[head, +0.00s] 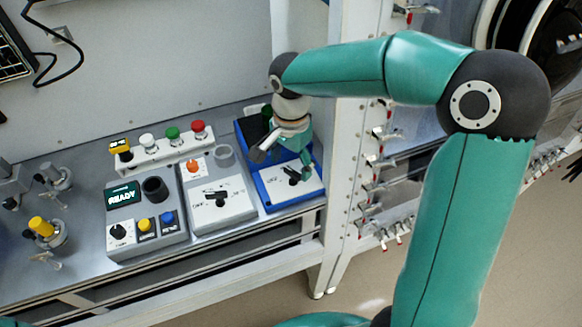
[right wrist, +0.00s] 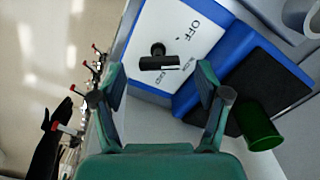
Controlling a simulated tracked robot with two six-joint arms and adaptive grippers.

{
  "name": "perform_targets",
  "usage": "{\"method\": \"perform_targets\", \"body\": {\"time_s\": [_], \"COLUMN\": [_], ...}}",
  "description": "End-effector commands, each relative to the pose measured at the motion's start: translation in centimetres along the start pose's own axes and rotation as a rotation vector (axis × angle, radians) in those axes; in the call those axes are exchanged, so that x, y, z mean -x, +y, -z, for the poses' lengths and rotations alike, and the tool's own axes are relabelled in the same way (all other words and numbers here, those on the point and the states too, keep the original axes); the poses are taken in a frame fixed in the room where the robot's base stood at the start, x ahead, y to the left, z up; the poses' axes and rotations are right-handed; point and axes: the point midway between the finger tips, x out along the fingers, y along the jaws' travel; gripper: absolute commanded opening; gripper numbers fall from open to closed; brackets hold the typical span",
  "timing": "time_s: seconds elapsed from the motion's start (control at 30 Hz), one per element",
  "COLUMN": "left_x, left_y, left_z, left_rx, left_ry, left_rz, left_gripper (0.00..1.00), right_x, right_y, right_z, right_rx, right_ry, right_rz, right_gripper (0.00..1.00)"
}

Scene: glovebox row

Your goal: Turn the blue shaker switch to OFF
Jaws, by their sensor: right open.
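The blue shaker (head: 266,192) stands at the right end of the bench, with a white sloped panel that carries a black switch (head: 293,174). In the right wrist view the switch (right wrist: 158,61) is a black bar lying across the picture. The printed word OFF is up and right of it; smaller lettering beside the bar is hard to read. My right gripper (head: 300,163) is over the panel, partly hiding the shaker. In the wrist view its open fingers (right wrist: 161,80) stand either side of the switch, apart from it. My left gripper is out of view.
A grey unit with another black switch (head: 216,198) stands left of the shaker. Further left is a READY display box (head: 123,195). A green cup (right wrist: 258,126) stands on the shaker's dark pad (right wrist: 262,88). A white post (head: 346,170) rises close on the right.

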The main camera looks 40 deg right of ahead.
Motion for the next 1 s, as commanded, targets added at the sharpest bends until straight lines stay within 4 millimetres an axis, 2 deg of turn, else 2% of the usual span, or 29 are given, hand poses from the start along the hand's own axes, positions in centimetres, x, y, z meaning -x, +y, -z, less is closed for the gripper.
{"method": "perform_targets", "body": {"time_s": [0.2,0.53,0.57,0.9,1.0], "left_x": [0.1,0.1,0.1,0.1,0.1], "left_y": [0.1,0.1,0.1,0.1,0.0], "left_z": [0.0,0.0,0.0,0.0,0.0], "left_rx": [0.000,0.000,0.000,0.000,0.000], "left_ry": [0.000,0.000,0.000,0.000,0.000], "left_rz": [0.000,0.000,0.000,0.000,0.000], "left_gripper": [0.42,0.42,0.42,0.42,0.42], "right_x": [-2.0,-2.3,-2.3,-2.3,-2.3], "right_y": [0.0,0.0,0.0,0.0,0.0], "right_z": [0.0,0.0,0.0,0.0,0.0], "right_rx": [-0.001,-0.001,-0.001,-0.001,0.001], "right_ry": [0.000,0.000,0.000,0.001,0.001], "right_rz": [-0.001,0.001,0.001,0.002,0.002], "right_gripper": [0.75,0.75,0.72,0.15,0.15]}}
